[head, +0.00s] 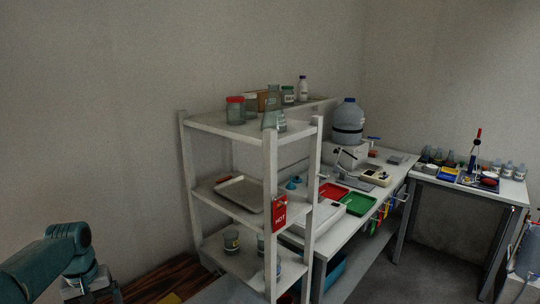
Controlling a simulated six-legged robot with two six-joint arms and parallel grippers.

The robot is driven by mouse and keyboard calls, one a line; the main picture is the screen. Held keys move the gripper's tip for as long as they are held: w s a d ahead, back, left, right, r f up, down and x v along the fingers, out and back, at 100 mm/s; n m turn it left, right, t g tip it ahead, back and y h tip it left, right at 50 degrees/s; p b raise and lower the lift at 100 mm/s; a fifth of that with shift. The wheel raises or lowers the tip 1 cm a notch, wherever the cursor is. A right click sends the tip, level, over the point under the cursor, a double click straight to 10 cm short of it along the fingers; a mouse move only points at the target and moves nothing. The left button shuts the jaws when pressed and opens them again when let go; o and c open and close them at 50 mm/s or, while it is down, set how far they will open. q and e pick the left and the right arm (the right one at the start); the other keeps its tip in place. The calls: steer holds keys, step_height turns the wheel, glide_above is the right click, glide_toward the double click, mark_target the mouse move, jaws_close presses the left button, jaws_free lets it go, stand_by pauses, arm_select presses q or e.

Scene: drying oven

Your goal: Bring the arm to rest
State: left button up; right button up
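My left arm comes in at the bottom left corner, teal, bent at an elbow and pointing down. My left gripper (92,290) is only partly in view at the bottom edge. Its fingertips are cut off, so I cannot tell whether it is open or shut, and no held object shows. It is to the left of the white shelf rack (270,165), apart from it. My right gripper is not in view. No drying oven can be made out in this view.
The rack holds jars and bottles on top, a metal tray (240,194) mid-level and beakers below. A red "HOT" tag (279,214) hangs on its front post. Behind it, a bench (388,160) carries a large bottle (348,120) and red and green trays. A second table (510,188) stands at right.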

arm_select(q)
steer(key=s+d+f+m+h, duration=0.1)
steer(key=s+d+f+m, duration=0.1)
steer(key=d+f, duration=0.8)
steer(key=s+d+f+m+h, duration=0.1)
steer(key=s+d+f+h, duration=0.1)
steer(key=d+f, duration=0.8)
steer(key=s+d+f+m, duration=0.1)
steer(key=s+d+f, duration=0.35)
steer(key=s, duration=0.45)
steer(key=s+d+f+m, duration=0.1)
steer(key=s+d+f, duration=0.35)
steer(key=s, duration=0.55)
steer(key=a+b+x, duration=0.1)
steer(key=b+x, duration=0.8)
steer(key=b, duration=0.1)
steer(key=shift+s+a+f+h, duration=0.2)
steer(key=shift+s+f+h, duration=0.2)
steer(key=shift+s+f, duration=0.2)
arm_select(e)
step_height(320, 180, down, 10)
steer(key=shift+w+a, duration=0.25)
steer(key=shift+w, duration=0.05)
